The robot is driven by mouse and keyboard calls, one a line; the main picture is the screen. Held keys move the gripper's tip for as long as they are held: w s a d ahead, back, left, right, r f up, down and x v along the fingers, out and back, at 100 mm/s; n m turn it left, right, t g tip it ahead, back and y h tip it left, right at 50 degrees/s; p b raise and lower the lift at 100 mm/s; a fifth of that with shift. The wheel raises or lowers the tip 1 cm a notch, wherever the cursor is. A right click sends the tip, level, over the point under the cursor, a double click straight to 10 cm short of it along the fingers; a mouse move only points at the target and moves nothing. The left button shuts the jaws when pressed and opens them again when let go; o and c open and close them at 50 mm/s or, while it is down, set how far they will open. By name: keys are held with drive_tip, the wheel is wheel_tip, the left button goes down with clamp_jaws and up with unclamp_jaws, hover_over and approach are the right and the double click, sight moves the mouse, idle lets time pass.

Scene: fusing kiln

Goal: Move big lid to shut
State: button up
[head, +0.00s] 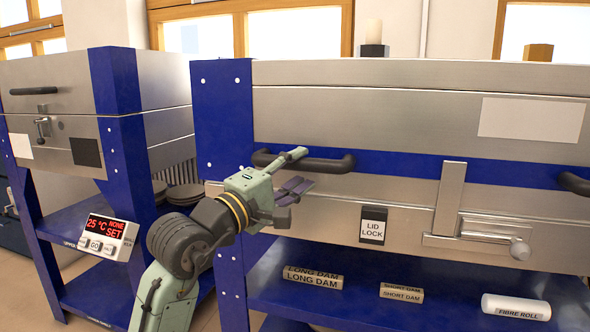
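The big lid (390,115) is the brushed-steel upper part of the large kiln on the right, with a blue band along its lower front. It lies low over the steel kiln body (300,210), and no clear gap shows between them. A dark bar handle (335,164) is on the blue band, with a second handle (573,183) at the right edge. My gripper (303,170) is at the left part of the first handle. Its fingers are spread, one above the bar and one below. Contact with the bar cannot be told.
A lid lock label (373,226) and a steel latch (475,235) are on the kiln front. Dams and a fibre roll (515,307) lie on the blue shelf below. A smaller kiln (55,100) stands left, with a control box (108,236) on its frame.

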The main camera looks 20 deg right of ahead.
drive_tip(key=shift+r, duration=0.1)
idle(0.3)
drive_tip(key=shift+s+a, duration=0.15)
drive_tip(key=shift+a, duration=0.2)
drive_tip(key=v, duration=1.1)
